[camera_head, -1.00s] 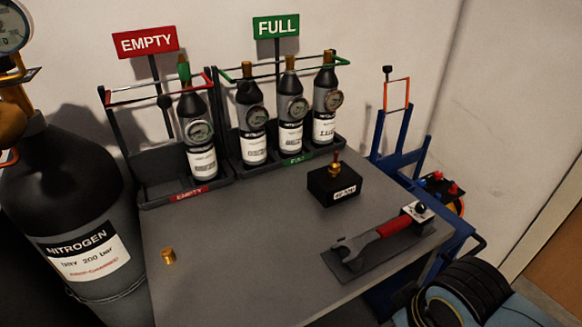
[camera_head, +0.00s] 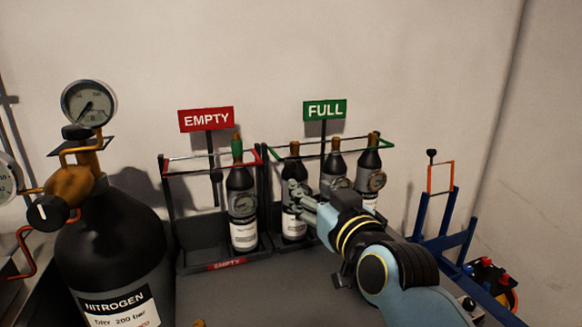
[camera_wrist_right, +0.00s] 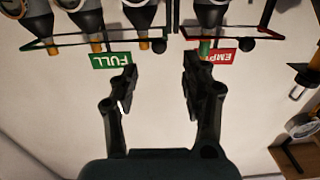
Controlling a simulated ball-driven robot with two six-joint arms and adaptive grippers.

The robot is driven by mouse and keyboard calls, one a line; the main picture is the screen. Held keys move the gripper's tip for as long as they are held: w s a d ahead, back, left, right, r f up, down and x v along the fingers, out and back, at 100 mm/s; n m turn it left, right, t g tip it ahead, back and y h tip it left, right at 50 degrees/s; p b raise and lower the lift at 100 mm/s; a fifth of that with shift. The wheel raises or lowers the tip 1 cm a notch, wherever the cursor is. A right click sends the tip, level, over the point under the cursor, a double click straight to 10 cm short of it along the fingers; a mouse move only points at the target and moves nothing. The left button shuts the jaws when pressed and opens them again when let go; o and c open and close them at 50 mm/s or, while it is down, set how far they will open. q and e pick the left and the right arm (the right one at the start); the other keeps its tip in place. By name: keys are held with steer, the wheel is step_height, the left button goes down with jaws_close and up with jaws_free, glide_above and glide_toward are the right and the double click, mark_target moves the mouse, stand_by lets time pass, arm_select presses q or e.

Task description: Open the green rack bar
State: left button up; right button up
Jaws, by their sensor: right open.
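The green rack bar (camera_head: 388,143) runs along the top of the rack under the green FULL sign (camera_head: 325,110), at the necks of three dark bottles (camera_head: 335,165). Parts of it are hard to make out, and I cannot tell whether it is latched. It also shows in the wrist view (camera_wrist_right: 30,46), which is upside down. My right gripper (camera_head: 298,195) is in front of the left bottle of this rack, below the bar. In the wrist view its jaws (camera_wrist_right: 158,82) are apart with nothing between them. My left gripper is out of view.
The red-barred EMPTY rack (camera_head: 172,222) stands just left, holding one bottle (camera_head: 241,205). A large nitrogen cylinder (camera_head: 110,245) with a gauge (camera_head: 89,103) stands at the left. A blue hand truck (camera_head: 440,240) is at the right. The table's (camera_head: 240,300) front is partly bare.

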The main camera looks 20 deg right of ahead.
mark_target(292, 166)
steer(key=shift+t, duration=0.3)
steer(key=w+b, duration=0.1)
steer(key=w, duration=0.2)
steer(key=w+b, duration=0.1)
steer(key=w, duration=0.3)
steer(key=w+b, duration=0.2)
steer(key=w, duration=0.1)
steer(key=shift+w+a+r, duration=0.15)
steer(key=shift+w+r, duration=0.1)
steer(key=shift+r, duration=0.05)
steer(key=shift+w+r, duration=0.1)
steer(key=shift+w, duration=0.3)
steer(key=shift+r, duration=0.1)
steer(key=shift+c, duration=0.3)
jaws_close()
